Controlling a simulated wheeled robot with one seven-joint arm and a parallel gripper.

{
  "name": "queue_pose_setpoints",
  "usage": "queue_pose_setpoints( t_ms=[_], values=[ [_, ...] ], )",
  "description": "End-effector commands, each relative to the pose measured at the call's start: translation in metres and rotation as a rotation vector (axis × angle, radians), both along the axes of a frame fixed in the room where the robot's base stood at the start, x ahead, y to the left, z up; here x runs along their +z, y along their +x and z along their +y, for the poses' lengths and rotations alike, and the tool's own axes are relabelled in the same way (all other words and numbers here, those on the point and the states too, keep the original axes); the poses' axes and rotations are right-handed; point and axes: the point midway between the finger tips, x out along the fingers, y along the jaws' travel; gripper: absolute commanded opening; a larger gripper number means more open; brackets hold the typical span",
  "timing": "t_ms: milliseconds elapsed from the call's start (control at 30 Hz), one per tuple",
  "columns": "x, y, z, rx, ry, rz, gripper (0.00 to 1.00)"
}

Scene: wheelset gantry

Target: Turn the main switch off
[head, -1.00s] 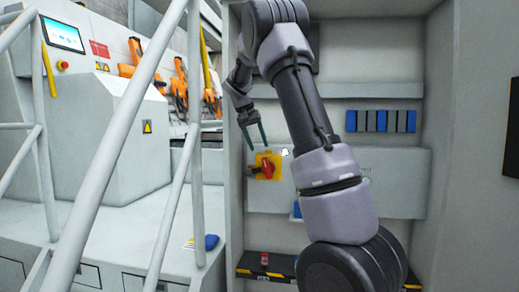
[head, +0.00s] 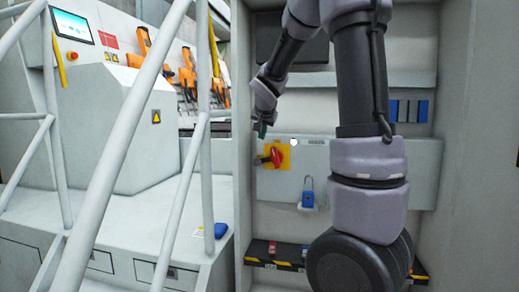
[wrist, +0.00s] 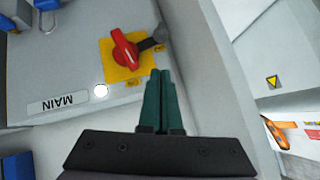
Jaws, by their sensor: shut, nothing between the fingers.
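The main switch is a red rotary handle (head: 277,157) on a yellow square plate (head: 268,164), fixed to a grey panel inside the cabinet. In the wrist view the red handle (wrist: 123,48) lies at a slant across the yellow plate (wrist: 108,70), with a dark grey tab (wrist: 152,40) beside it. A label reading MAIN (wrist: 58,102) and a round white light (wrist: 100,90) are near it. My gripper (head: 262,132) is just above the switch in the head view. In the wrist view its green fingers (wrist: 160,74) are together and empty, beside the plate; contact cannot be told.
Blue and grey blocks (head: 408,110) sit on the shelf above. The cabinet's left wall (head: 241,150) stands close to my gripper. White railings (head: 120,130) are at the left.

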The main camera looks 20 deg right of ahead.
Motion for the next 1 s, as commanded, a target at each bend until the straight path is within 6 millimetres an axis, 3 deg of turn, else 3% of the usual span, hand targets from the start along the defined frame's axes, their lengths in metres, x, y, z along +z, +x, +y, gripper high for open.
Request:
queue_pose_setpoints(
  t_ms=[567,800,1000],
  values=[
    [-0.065,0.068,-0.022,-0.003,-0.003,0.004,0.00],
    [-0.091,0.073,-0.012,0.001,-0.005,0.004,0.00],
    [-0.101,0.075,-0.010,-0.001,-0.004,0.003,0.00]
  ],
)
